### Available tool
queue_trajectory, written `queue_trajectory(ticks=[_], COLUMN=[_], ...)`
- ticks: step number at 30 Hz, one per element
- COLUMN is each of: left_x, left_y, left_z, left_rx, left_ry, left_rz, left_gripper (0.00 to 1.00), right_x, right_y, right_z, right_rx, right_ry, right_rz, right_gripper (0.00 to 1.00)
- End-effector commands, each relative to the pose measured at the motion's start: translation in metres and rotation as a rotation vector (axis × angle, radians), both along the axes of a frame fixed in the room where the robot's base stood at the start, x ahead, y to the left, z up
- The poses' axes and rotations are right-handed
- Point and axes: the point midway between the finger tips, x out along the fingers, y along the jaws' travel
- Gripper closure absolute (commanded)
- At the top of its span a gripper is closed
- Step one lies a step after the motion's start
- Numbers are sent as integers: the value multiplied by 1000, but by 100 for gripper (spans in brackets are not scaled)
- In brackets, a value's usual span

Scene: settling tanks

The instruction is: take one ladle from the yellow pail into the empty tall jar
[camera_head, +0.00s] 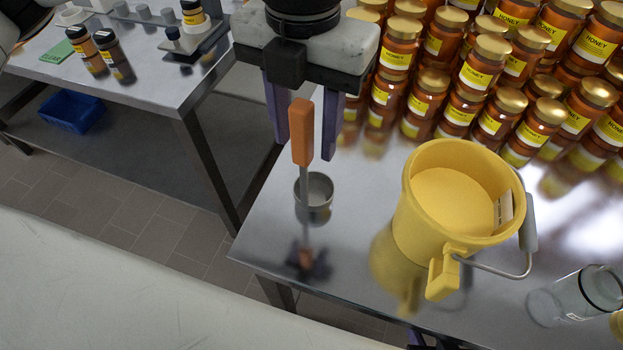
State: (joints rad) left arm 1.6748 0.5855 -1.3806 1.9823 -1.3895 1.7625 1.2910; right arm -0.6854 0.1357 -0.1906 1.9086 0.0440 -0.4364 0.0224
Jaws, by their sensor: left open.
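The ladle (301,133) has an orange handle, a thin metal stem and a small metal cup (315,193). It is upright over the near left part of the metal table; I cannot tell whether its cup touches the table. My left gripper (304,148) points down from above with its two purple fingers apart, one on each side of the handle in the picture. The yellow pail (409,220) stands to the right of the ladle, with its inside plain yellow. A clear tall jar (575,302) is at the lower right and looks empty. My right gripper is not visible.
Many honey jars (463,108) crowd the back of the metal table (300,235). The pail's wire handle (500,272) hangs out on its right side. A second table (150,70) at left carries small bottles (107,45). A blue bin (68,112) sits below it.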

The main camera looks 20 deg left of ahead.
Motion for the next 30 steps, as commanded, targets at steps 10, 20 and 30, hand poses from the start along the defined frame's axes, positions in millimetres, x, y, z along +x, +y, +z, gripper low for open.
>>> queue_trajectory(ticks=[10, 20, 30], left_x=[0, 0, 1], left_y=[0, 0, -1], left_z=[-12, -11, 6], left_rx=[-1, -2, -4], left_ry=[0, -1, -5], left_rz=[-1, -1, -1], left_gripper=[59, 100, 100], right_x=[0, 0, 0], right_y=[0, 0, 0], right_z=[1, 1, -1], right_rx=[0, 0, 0], right_ry=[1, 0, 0], right_rz=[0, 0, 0], right_gripper=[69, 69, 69])
